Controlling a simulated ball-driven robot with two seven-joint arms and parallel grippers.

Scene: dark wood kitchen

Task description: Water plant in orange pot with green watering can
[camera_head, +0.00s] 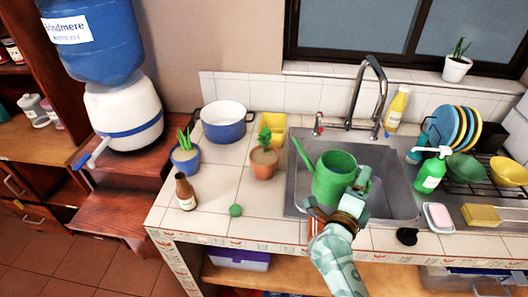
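The green watering can (331,180) is upright over the left part of the sink, its spout pointing up and left toward the tap side. My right gripper (352,203) is at the can's handle side, at its right, and appears shut on it; the fingertips are partly hidden. I cannot tell whether the can's base touches the sink. The orange pot (264,165) with a small green plant (265,138) stands on the tiled counter, left of the sink and apart from the can. My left gripper is not in view.
A blue pot plant (186,160), brown bottle (185,192), green ball (236,211), blue-and-white cooking pot (224,126) and yellow container (272,127) are left of the sink (394,192). The tall faucet (366,92) rises behind it. Soap bottle (431,172) and dish rack are right. Counter before the orange pot is mostly clear.

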